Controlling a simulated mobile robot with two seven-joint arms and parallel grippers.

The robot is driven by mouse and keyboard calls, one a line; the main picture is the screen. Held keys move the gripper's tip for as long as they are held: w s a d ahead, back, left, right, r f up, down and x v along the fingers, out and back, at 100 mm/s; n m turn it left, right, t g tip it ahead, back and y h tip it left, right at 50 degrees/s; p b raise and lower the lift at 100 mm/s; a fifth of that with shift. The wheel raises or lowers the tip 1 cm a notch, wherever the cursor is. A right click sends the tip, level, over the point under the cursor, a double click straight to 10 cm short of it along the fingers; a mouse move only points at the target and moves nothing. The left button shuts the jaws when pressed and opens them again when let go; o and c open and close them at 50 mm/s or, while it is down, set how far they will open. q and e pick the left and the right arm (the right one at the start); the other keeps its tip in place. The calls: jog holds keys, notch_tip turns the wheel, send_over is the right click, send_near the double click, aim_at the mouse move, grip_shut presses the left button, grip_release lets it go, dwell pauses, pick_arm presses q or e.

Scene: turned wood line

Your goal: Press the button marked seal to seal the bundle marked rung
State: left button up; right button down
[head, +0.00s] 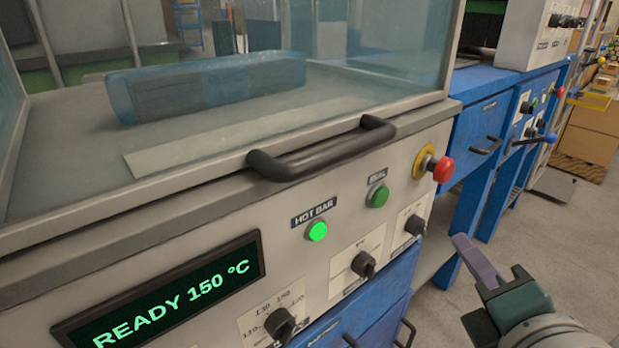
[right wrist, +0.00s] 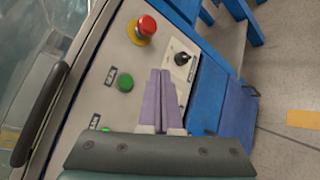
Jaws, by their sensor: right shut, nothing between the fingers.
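The seal button (head: 377,196) is a dark green round button under a small label on the machine's sloped front panel. It also shows in the right wrist view (right wrist: 125,82), left of my fingers. The bundle (head: 215,88) is a long block in bluish clear film, lying inside the machine behind the clear cover; I cannot read a rung mark on it. My right gripper (head: 470,258) is shut and empty, to the right of the panel and apart from the button. Its purple fingers (right wrist: 160,92) lie together in the right wrist view. My left gripper is not in view.
A lit green hot bar button (head: 317,231) sits left of the seal button. A red emergency knob (head: 442,168) sticks out to its right. Black dials (head: 363,264) are below. A display (head: 165,298) reads READY 150 °C. A black handle (head: 320,150) crosses the cover's front edge.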

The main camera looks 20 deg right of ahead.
aim_at(380, 197)
jog(key=w+a+b, duration=0.1)
jog(key=w+a, duration=0.2)
jog(key=w, duration=0.5)
jog(key=shift+a, duration=0.2)
jog(key=shift+w, duration=0.2)
dwell(2.0)
jog(key=shift+w+a, duration=0.15)
jog(key=shift+w, duration=0.15)
